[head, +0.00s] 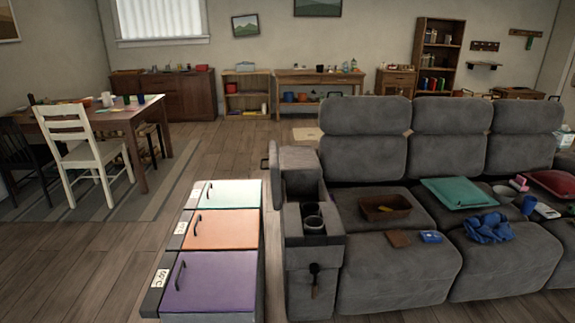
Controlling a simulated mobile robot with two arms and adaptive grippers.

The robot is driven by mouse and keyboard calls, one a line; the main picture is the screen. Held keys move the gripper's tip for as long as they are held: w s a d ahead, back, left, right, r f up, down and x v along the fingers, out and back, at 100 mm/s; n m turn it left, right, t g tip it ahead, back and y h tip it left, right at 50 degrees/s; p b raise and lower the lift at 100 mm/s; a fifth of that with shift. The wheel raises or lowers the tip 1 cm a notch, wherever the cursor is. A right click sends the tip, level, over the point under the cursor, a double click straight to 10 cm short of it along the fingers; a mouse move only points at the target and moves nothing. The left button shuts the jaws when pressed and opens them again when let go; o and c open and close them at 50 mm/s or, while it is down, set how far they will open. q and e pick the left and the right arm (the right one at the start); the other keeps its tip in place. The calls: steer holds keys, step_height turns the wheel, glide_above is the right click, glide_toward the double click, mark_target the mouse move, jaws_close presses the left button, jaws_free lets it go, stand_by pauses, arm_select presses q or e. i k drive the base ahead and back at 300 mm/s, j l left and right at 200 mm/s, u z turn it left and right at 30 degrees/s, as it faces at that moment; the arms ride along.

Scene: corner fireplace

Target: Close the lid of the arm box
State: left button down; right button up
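The arm box is the grey left armrest (299,254) of the sofa, right of centre in the head view. Its lid (297,160) appears raised, standing up at the far end of the armrest. In front of the lid is a recessed opening, and nearer to me are two dark round cup holders (313,224). The inside of the box is mostly hidden. A dark handle-like piece shows at the lid's left side. Neither of my grippers is in view.
A low bin unit with teal, orange and purple lids (209,281) stands close left of the armrest, leaving a narrow gap. The grey sofa (395,275) carries a brown basket (384,208), cushions and cloths. Open wooden floor (105,245) lies left, before a table and white chair (81,155).

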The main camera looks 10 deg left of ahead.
mark_target(274, 171)
steer(key=i+l, duration=0.2)
steer(key=l, duration=0.15)
steer(key=i+l+u, duration=0.1)
steer(key=l, duration=0.25)
steer(key=i+l, duration=0.4)
steer(key=l, duration=0.35)
steer(key=j+u, duration=0.05)
